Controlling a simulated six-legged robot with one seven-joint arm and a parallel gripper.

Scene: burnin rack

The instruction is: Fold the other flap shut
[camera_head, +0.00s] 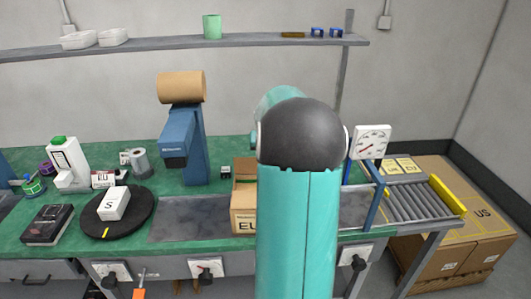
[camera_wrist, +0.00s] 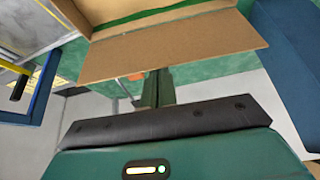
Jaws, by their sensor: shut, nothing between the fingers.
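An open cardboard box (camera_head: 243,219) marked "EU" stands on the bench, its right part hidden behind my arm in the head view. In the wrist view a brown cardboard flap (camera_wrist: 175,50) stretches across the upper middle, with a box wall (camera_wrist: 100,10) and a green strip behind it. My gripper (camera_wrist: 158,75) shows in the wrist view as dark fingers close together, shut and empty. Its tips are at the flap's lower edge in the picture; I cannot tell whether they touch it. In the head view my gripper is hidden behind my arm.
A blue tape dispenser (camera_head: 190,145) with a brown roll stands left of the box. A black turntable (camera_head: 117,212) carries a white box marked "S" (camera_head: 114,203). A roller conveyor (camera_head: 410,203) and a dial gauge (camera_head: 371,142) are on the right. A shelf (camera_head: 150,48) runs behind.

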